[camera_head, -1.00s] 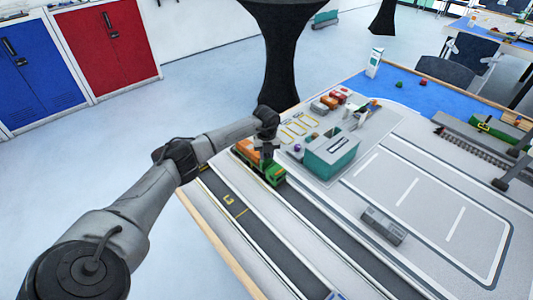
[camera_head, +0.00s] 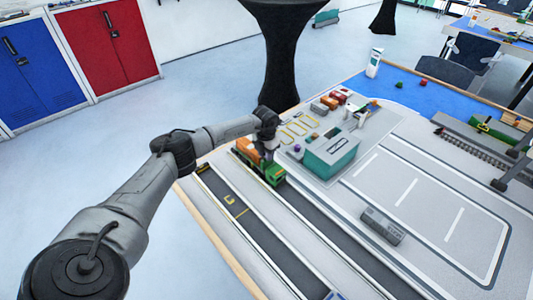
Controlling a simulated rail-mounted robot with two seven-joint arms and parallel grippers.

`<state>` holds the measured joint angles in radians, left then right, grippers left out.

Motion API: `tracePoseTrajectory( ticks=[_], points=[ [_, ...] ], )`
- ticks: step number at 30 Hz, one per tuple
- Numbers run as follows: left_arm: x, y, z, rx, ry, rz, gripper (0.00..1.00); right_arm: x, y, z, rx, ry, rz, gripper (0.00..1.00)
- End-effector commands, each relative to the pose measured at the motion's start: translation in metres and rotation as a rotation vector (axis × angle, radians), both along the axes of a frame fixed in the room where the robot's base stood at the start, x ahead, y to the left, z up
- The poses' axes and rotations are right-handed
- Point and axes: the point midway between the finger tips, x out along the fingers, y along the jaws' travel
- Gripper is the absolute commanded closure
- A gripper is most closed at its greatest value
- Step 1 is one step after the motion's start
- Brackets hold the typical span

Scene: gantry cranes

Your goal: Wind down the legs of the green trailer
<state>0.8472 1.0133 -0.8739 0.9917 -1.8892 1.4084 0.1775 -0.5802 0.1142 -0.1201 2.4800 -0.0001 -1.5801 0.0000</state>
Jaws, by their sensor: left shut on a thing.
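The green trailer (camera_head: 272,174) stands on the near road lane of the layout, with an orange load (camera_head: 246,148) toward its far left end. My left gripper (camera_head: 268,160) points down at the trailer's middle, over its right side. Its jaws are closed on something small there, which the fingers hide. The trailer's legs are too small and too covered to make out. My right gripper is not in view.
A teal-walled building (camera_head: 330,155) stands close to the right of the trailer. Small coloured vehicles (camera_head: 330,101) are parked behind it. A grey block (camera_head: 382,226) lies on the pale yard. The near lanes (camera_head: 230,200) are clear.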

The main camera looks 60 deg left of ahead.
Motion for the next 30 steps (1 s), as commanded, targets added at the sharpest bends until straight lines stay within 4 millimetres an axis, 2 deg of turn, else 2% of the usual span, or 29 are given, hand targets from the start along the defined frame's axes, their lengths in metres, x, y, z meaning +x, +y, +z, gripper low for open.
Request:
tracePoseTrajectory(
  ticks=[15, 30],
  points=[
    [-0.0026, 0.0035, -0.0047, 0.006, 0.004, -0.385, 0.97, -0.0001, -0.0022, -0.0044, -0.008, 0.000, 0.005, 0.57],
    [-0.0034, 0.0042, -0.0054, 0.006, 0.005, -0.506, 0.97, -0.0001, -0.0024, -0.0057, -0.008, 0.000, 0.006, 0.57]
  ],
)
